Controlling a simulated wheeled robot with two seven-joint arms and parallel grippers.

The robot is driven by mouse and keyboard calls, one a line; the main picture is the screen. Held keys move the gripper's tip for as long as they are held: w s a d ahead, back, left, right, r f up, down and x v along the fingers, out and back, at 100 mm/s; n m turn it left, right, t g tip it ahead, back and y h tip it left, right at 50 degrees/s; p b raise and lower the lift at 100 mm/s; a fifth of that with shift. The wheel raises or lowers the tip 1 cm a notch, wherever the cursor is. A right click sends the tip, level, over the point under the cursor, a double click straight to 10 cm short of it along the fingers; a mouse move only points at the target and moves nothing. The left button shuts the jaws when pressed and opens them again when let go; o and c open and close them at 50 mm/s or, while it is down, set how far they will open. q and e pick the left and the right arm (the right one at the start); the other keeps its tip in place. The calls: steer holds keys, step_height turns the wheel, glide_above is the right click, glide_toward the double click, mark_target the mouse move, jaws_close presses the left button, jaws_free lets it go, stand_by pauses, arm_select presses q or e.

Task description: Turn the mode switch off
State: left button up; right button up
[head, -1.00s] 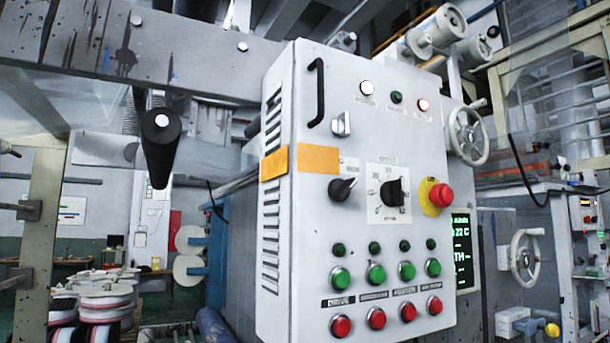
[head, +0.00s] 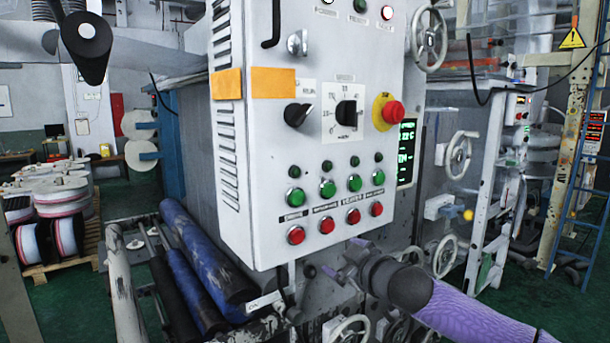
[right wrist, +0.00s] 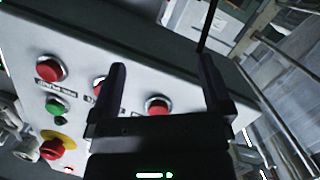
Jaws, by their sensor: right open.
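The grey control panel (head: 250,190) fills the middle of the head view. A black rotary switch (head: 298,114) with a pointer sits on its left side, beside a small label too blurred to read with certainty. A black dial (head: 346,114) and a red emergency stop on a yellow ring (head: 388,112) are to its right. A silver switch (head: 297,43) is above. I cannot tell for sure which is the mode switch. My right gripper (head: 336,262) is open and empty, below the panel's lower edge. In the right wrist view its fingers (right wrist: 161,66) are spread over the panel's red buttons.
Rows of green buttons (head: 328,188) and red buttons (head: 353,216) cover the lower panel. A black handle (head: 272,25) sticks out at upper left. A handwheel (head: 429,40) and a green-lettered display (head: 406,152) are at the right. Blue rollers (head: 195,240) lie below left.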

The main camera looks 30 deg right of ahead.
steer(key=s+a+r+n+t+y+p, duration=0.1)
steer(key=s+a+r+p, duration=0.1)
steer(key=r, duration=0.8)
steer(key=s+a+r+n+t+y+p, duration=0.1)
steer(key=s+a+r+n+p, duration=0.1)
steer(key=r, duration=0.7)
steer(key=n+y+p, duration=0.1)
steer(key=n+p, duration=0.1)
steer(key=p, duration=0.1)
glide_toward(303, 114)
steer(key=w+p, duration=0.2)
steer(key=w, duration=0.1)
steer(key=w+p, duration=0.2)
steer(key=w, duration=0.1)
steer(key=w+p, duration=0.2)
steer(key=w, duration=0.1)
steer(key=shift+w+a+r, duration=0.1)
steer(key=shift+a+r, duration=0.05)
steer(key=shift+a, duration=0.25)
steer(key=shift+w, duration=0.3)
arm_select(q)
step_height(303, 114, up, 14)
steer(key=shift+d+r, duration=0.25)
arm_select(e)
steer(key=shift+f, duration=0.2)
arm_select(q)
steer(key=shift+w, duration=0.1)
